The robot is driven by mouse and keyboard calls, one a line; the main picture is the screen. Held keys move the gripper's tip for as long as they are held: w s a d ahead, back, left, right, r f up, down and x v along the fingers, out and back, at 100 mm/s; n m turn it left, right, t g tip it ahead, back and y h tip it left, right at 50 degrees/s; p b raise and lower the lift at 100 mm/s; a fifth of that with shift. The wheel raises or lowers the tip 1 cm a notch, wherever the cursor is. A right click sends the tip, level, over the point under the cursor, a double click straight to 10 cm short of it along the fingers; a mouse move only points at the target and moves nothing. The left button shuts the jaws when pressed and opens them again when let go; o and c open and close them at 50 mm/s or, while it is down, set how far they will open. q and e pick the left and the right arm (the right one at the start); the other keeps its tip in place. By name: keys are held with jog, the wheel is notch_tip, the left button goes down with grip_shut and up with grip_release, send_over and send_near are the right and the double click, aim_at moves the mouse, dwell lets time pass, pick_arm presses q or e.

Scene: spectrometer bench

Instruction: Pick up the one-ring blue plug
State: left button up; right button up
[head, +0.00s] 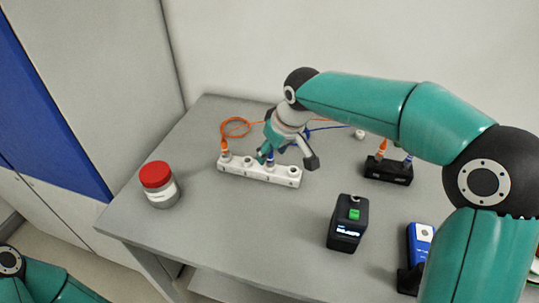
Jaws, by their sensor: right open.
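A blue plug (270,161) stands in the white socket strip (284,178), partly hidden by my right gripper. Another blue plug (408,160) stands in the black socket block (386,174) at the right. The rings are too small to tell which plug has one ring. My right gripper (287,160) is open over the white strip, pointing down. One finger is close beside the strip's blue plug, the other is out to the right; I cannot tell whether it touches. My left gripper is out of view.
Orange plugs stand in the white strip (225,148) and black block (382,148). Orange (235,121) and blue (331,128) cables lie behind. A red-lidded jar (159,184), a black display device (346,224) and a blue device (420,240) stand nearer. The table's (235,235) front-left middle is clear.

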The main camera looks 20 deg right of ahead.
jog(key=shift+x, duration=1.15)
grip_shut()
jog(key=shift+r, duration=0.1)
notch_tip(320, 180, up, 20)
jog(key=p, duration=0.3)
